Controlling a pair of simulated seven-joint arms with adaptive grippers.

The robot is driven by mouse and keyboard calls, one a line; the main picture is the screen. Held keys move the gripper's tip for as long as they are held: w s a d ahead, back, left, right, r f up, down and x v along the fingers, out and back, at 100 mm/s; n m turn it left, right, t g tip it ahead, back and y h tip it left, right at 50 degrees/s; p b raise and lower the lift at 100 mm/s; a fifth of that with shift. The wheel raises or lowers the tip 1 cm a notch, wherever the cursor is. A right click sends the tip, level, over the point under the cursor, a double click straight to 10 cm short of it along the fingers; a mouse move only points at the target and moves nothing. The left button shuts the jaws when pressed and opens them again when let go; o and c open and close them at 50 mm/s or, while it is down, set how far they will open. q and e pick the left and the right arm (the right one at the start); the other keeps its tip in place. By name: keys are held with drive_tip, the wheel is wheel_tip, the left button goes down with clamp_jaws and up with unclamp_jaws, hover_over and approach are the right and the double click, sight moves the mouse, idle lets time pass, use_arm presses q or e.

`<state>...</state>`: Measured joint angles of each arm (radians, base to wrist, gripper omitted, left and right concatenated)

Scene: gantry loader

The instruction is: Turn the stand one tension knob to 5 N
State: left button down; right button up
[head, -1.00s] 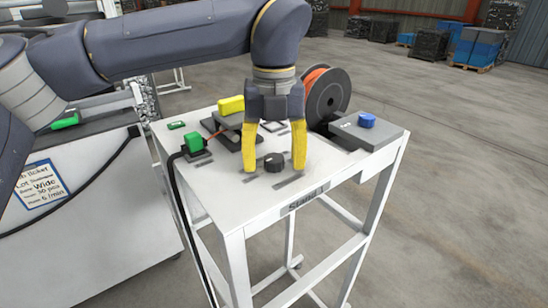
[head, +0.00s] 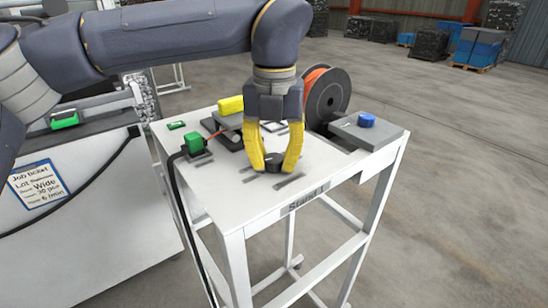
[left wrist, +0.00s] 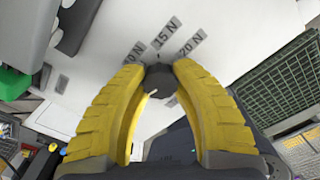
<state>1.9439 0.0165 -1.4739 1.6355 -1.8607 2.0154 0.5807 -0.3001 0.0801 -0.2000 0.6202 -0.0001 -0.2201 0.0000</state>
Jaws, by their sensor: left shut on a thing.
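The dark tension knob (head: 272,161) stands on the white top of stand one (head: 232,208), whose front edge carries a "Stand 1" label (head: 308,200). My left gripper (head: 273,166) points down with its yellow fingers closed around the knob. In the left wrist view the knob (left wrist: 161,79) sits between the fingertips, with a short white mark on it towards the lower left. Scale plates reading 15 N (left wrist: 166,33), 20 N (left wrist: 190,43) and apparently 10 N (left wrist: 133,53) lie beyond it. I cannot make out a 5 N plate. My right gripper is not in view.
On the stand are a green block (head: 194,142), a yellow block (head: 230,105), a dark spool with orange wire (head: 327,94) and a grey box with a blue knob (head: 366,121). A cabinet with a job ticket (head: 39,185) stands at left.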

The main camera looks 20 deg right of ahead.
sight(275, 157)
use_arm(q)
drive_tip(key=m, duration=0.6)
drive_tip(key=shift+m, duration=0.4)
idle(0.4)
drive_tip(key=c, duration=0.9)
unclamp_jaws()
drive_tip(key=shift+d, duration=0.1)
drive_tip(key=shift+c, duration=0.2)
wheel_tip(275, 157, up, 12)
